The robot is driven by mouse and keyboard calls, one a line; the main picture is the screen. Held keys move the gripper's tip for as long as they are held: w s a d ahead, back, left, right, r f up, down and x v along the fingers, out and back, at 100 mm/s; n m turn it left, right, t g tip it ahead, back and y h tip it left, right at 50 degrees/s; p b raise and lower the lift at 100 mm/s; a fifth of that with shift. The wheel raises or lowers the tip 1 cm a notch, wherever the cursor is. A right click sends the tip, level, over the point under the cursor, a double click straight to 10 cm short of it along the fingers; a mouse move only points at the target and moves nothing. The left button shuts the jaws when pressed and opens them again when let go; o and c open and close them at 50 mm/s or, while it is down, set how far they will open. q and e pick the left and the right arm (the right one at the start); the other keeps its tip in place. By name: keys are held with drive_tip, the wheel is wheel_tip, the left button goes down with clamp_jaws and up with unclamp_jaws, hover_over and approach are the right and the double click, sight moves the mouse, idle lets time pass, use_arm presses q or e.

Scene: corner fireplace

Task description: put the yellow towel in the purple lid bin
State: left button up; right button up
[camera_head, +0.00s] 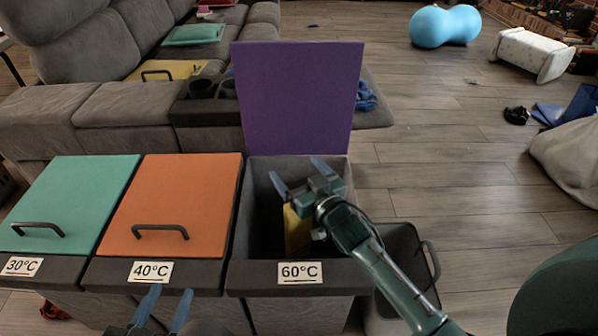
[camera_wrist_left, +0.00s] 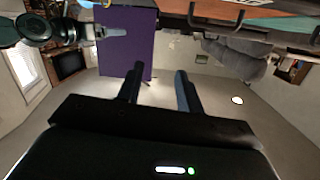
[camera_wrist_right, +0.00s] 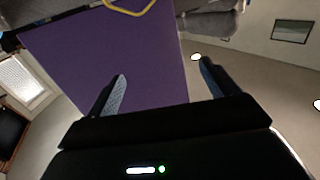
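The bin with the purple lid (camera_head: 297,98) is labelled 60°C (camera_head: 299,272). Its lid stands upright and the bin is open. The yellow towel (camera_head: 297,232) shows inside the bin opening, below my right gripper and partly hidden by it. I cannot tell if it touches the bin floor. My right gripper (camera_head: 301,176) is over the bin with its fingers apart and nothing between them; the right wrist view shows them spread before the purple lid (camera_wrist_right: 110,60). My left gripper (camera_head: 165,302) is low in front of the 40°C bin, open and empty.
Closed bins with a teal lid (camera_head: 75,200) and an orange lid (camera_head: 178,200) stand to the left. A grey basket (camera_head: 420,262) stands right of the purple lid bin. A grey sofa (camera_head: 115,108) is behind, with a yellow flat thing (camera_head: 185,68) on it.

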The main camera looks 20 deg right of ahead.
drive_tip(key=shift+o, duration=0.6)
use_arm(q)
drive_tip(key=s+a+r+n+g+p, duration=0.1)
drive_tip(key=g+p, duration=0.1)
drive_tip(key=p, duration=0.1)
drive_tip(key=shift+s+y+p, duration=0.1)
drive_tip(key=shift+y+p, duration=0.25)
drive_tip(key=shift+y, duration=0.05)
use_arm(e)
wheel_tip(320, 180, up, 10)
